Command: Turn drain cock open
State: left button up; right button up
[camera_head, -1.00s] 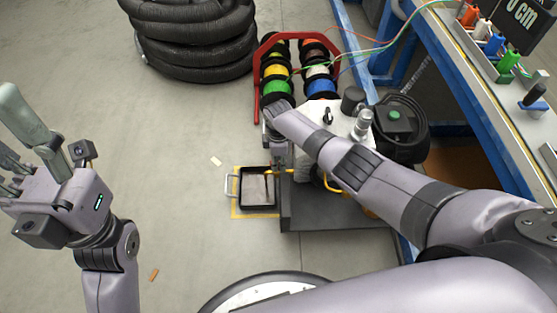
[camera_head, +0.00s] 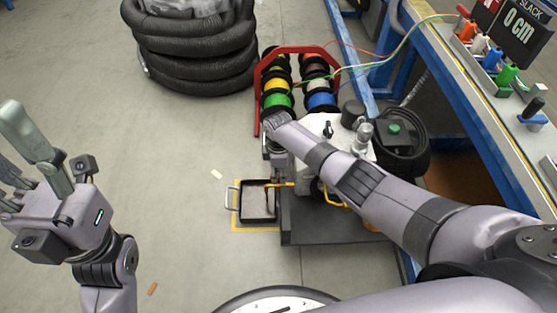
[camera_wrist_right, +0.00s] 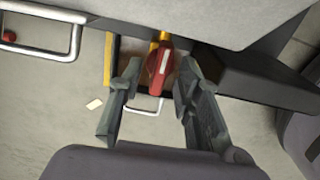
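A red drain cock handle (camera_wrist_right: 160,66) with a pale stripe shows in the right wrist view, below a yellow pipe (camera_wrist_right: 163,37). My right gripper (camera_wrist_right: 160,72) is open, with a fingertip on each side of the handle and gaps visible between. In the head view my right gripper (camera_head: 277,180) points down beside the white machine (camera_head: 325,126), above the black drain tray (camera_head: 258,217); the handle cannot be made out there. My left gripper (camera_head: 38,155) is open and empty at the left, with its fingers spread, away from the machine.
The tray sits in a yellow floor outline at the edge of a dark platform (camera_head: 330,228). A red rack of cable spools (camera_head: 298,85) stands behind the machine. A black hose coil (camera_head: 195,45) is at the back left. A blue-framed bench (camera_head: 480,100) runs along the right. Left floor is mostly clear.

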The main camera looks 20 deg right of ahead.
aim_at(279, 175)
notch_tip(279, 175, up, 11)
dwell(0.4)
dwell(0.4)
